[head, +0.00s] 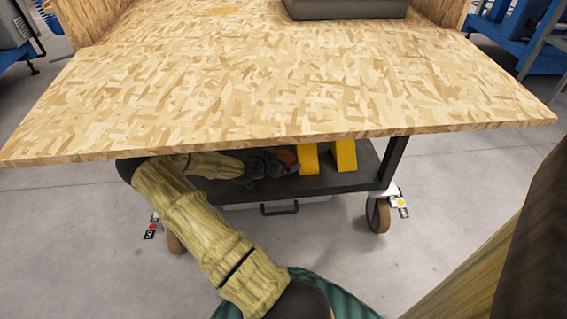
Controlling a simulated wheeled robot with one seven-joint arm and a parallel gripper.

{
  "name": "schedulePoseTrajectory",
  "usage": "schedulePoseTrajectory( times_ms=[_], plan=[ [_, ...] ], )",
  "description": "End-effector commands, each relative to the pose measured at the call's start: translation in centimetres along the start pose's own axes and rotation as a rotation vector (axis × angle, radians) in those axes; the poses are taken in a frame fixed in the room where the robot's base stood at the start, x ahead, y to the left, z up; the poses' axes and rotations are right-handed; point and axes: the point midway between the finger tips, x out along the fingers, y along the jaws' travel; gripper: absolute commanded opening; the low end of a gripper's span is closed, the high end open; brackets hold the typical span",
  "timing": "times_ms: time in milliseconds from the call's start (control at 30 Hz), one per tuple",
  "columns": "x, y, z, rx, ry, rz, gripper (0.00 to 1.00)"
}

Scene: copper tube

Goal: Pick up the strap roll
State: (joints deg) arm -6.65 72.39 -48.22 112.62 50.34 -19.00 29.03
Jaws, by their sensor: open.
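My arm reaches under the wooden tabletop to the dark lower shelf. My gripper (277,163) is open, low under the table's front edge, and partly hidden by shadow and the tabletop. A small orange-red rounded thing (289,157) shows right at the fingers; it may be the strap roll, but it is too small and covered to be sure. I cannot tell whether the fingers touch it or stand around it.
Two yellow pieces (308,159) (345,155) stand on the shelf (364,178) just right of the gripper. The tabletop (290,85) hangs over the arm, with a grey bin (345,10) at its back. A table leg (393,160) and caster (378,215) stand at right.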

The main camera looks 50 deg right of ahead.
Motion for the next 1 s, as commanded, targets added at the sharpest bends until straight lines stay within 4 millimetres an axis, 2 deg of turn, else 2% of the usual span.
schedulePoseTrajectory(
  times_ms=[300,500,567,833,1000],
  plan=[
    [0.1,0.0,0.1,0.000,0.000,0.000,0.98],
    [0.1,0.0,0.0,0.001,0.000,0.000,0.59],
    [0.1,0.0,0.0,0.001,0.001,0.000,0.50],
    [-0.1,-0.1,-0.1,0.000,0.001,-0.001,0.49],
    [-0.6,-0.1,-1.0,0.000,0.001,-0.002,0.49]
  ],
)
